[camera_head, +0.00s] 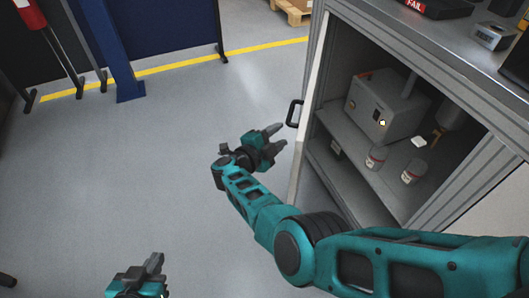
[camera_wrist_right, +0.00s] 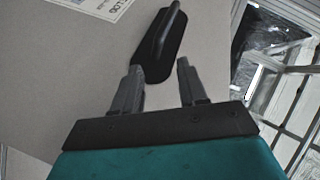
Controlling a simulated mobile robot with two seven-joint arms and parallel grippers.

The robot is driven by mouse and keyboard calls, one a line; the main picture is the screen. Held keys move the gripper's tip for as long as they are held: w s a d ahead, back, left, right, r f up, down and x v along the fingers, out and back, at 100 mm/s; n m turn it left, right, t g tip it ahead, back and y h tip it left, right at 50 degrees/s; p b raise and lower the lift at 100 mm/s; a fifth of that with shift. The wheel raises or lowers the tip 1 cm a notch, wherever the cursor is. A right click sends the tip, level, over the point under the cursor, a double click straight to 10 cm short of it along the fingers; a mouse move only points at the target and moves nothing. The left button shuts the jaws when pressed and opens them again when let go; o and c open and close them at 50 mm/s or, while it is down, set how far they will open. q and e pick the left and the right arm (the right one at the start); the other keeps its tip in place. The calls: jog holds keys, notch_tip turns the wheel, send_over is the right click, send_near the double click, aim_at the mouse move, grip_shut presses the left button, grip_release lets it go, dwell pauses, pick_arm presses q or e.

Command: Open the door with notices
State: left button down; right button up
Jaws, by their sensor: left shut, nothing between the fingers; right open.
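The door (camera_head: 319,65) of the grey cabinet stands swung open and is seen nearly edge-on in the head view. Its black handle (camera_head: 294,113) sticks out on the left side. In the right wrist view the door face (camera_wrist_right: 60,60) fills the left, with part of a white notice (camera_wrist_right: 96,6) at the top edge and the black handle (camera_wrist_right: 163,42) beyond my fingers. My right gripper (camera_head: 281,137) is open and empty, just left of the door and below the handle. It also shows in the wrist view (camera_wrist_right: 159,67). My left gripper (camera_head: 156,261) is shut and empty at the bottom left.
Inside the cabinet (camera_head: 440,190) are a grey box-like device (camera_head: 375,105) and jars (camera_head: 412,172) on a shelf. Several items, including a black tray (camera_head: 437,8), are on the top. A blue post (camera_head: 118,60) stands at the upper left. The floor (camera_head: 130,160) left of the door is clear.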

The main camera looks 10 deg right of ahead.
jog(key=s+a+f+p, duration=0.1)
jog(key=s+a, duration=0.3)
jog(key=shift+s+a+f, duration=0.2)
dwell(0.5)
dwell(0.4)
